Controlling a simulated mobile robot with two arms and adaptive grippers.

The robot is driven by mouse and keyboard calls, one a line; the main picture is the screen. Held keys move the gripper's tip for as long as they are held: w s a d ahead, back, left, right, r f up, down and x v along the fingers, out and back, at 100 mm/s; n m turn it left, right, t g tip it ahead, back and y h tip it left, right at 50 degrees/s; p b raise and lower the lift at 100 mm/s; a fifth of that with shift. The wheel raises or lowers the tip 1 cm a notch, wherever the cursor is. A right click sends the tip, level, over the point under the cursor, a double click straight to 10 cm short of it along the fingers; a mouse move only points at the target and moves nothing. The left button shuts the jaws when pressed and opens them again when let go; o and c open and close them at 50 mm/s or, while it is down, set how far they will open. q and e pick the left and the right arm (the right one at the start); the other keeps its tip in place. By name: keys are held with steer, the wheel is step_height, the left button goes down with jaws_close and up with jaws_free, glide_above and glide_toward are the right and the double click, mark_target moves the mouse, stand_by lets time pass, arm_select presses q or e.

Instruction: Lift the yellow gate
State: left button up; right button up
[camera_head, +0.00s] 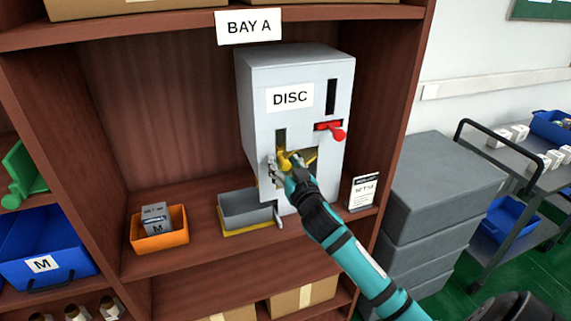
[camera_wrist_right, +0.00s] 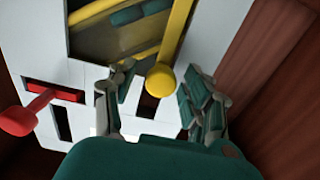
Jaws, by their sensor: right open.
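The grey dispenser labelled DISC (camera_head: 297,66) stands on the shelf. Its yellow gate (camera_head: 311,158) covers a window low on the front, and part of it is hidden by my gripper. In the right wrist view the gate is a yellow frame with a round yellow knob (camera_wrist_right: 160,80) sticking out. My right gripper (camera_head: 284,166) is at the gate, open. In the wrist view its fingers (camera_wrist_right: 150,95) are spread on either side of the knob, with a visible gap to each side. My left gripper is not in view.
A red lever (camera_head: 331,129) sticks out above the gate. A small sign (camera_head: 363,192) stands right of my forearm. The shelf's side wall is close on the right.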

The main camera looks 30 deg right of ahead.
jaws_close()
stand_by(0.3)
step_height(320, 180, up, 7)
steer(key=p, duration=0.6)
steer(key=shift+f, duration=0.2)
jaws_free()
steer(key=shift+s, duration=0.15)
